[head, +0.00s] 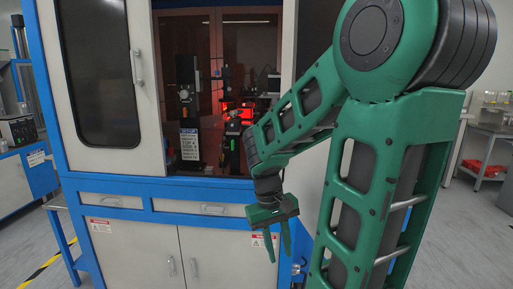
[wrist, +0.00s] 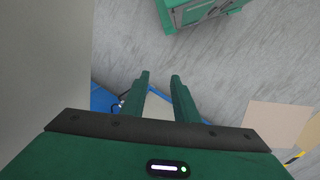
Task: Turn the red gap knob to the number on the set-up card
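My gripper (head: 279,255) hangs in front of the cabinet's lower doors, fingers pointing down. The wrist view shows its two green fingers (wrist: 160,77) apart with nothing between them, over the floor. A white card with dark text (head: 189,145) stands inside the cabinet opening, below a dark upright device (head: 187,85). Its writing is too small to read, and I cannot tell whether it is the set-up card. Red-lit equipment (head: 235,112) sits to the right of it. I cannot make out the red gap knob in either view. My arm hides the right part of the opening.
The blue-framed cabinet (head: 110,187) has a sill along the opening and a white door with a dark window (head: 100,75) at left. A bench (head: 490,130) with a red bin (head: 485,168) stands at far right. Grey floor (head: 460,240) is clear at right.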

